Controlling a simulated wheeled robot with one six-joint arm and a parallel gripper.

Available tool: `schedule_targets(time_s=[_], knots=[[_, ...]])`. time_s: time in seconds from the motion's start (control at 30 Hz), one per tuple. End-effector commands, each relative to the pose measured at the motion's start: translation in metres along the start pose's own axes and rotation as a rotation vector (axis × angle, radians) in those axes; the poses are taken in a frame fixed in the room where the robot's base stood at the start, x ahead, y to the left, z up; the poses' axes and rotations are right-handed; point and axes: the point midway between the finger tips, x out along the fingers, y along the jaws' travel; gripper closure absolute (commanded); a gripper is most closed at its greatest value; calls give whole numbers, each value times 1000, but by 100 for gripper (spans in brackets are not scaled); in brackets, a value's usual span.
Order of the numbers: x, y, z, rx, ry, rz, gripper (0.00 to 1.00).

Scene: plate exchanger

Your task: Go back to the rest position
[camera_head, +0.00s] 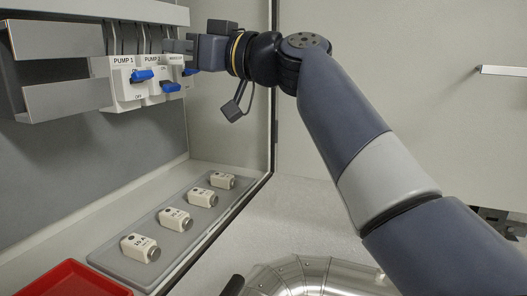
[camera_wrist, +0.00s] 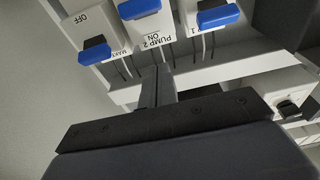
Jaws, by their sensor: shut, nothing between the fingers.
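My gripper (camera_head: 178,46) is in front of the switch panel at the upper left, its fingers closed together and empty. In the wrist view the closed fingers (camera_wrist: 160,82) point at the labelled panel, which appears upside down. The PUMP 1 switch (camera_head: 142,75) has its blue lever up, with OFF showing below. The PUMP 2 switch (camera_head: 170,87) has its lever down, with ON showing above. The third switch (camera_wrist: 95,50) has its lever up beside its label; in the head view my gripper partly hides this switch. I cannot tell whether the fingers touch anything.
A grey tray (camera_head: 108,258) with several white fuse-like blocks (camera_head: 140,247) lies on the cabinet floor. A red bin (camera_head: 75,283) is at the lower left. The cabinet's edge (camera_head: 272,90) runs close by my wrist.

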Motion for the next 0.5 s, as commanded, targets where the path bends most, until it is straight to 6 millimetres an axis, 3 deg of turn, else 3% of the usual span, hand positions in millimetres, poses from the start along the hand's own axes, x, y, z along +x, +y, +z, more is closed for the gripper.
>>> schedule_targets(time_s=[0.5], knots=[[14, 4, -13, 2, -138, -2, 100]])
